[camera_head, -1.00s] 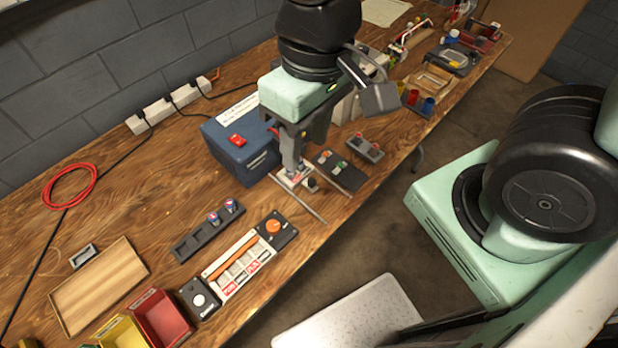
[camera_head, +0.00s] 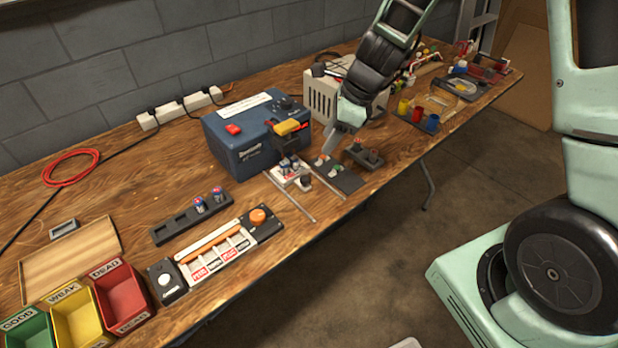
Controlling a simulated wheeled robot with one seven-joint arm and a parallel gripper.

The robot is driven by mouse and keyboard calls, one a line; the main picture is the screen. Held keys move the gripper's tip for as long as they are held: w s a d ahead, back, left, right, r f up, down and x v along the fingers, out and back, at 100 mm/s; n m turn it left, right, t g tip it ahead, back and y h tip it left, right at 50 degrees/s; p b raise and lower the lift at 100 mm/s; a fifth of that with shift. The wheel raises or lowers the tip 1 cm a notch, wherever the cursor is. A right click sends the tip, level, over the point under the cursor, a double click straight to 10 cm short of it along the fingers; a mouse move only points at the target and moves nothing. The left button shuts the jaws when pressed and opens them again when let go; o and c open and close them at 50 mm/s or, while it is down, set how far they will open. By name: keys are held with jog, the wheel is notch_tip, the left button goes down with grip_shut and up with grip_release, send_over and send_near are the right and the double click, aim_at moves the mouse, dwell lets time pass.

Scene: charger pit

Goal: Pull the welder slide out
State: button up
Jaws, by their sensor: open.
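The blue spot welder (camera_head: 240,150) stands on the bench, with a yellow-topped welding head (camera_head: 286,128) on its front right. The welder slide (camera_head: 291,174), a small light carriage with dark parts, sits at the back part of two thin metal rails (camera_head: 293,198), just in front of and below that head. My gripper (camera_head: 333,145) is to the right of the slide and apart from it, over the bench near a dark tray. It is open and shows nearly edge-on, so the gap between its fingers is hard to see.
A dark tray (camera_head: 341,180) and a small holder (camera_head: 364,156) lie right of the slide. A battery rack (camera_head: 192,217) and a tester with an orange knob (camera_head: 257,216) lie to its left. A pale vented box (camera_head: 322,100) stands behind my arm.

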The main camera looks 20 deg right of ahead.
aim_at(305, 178)
jog(key=b+x, duration=0.3)
jog(key=x, duration=1)
jog(key=shift+a+f, duration=0.1)
grip_shut()
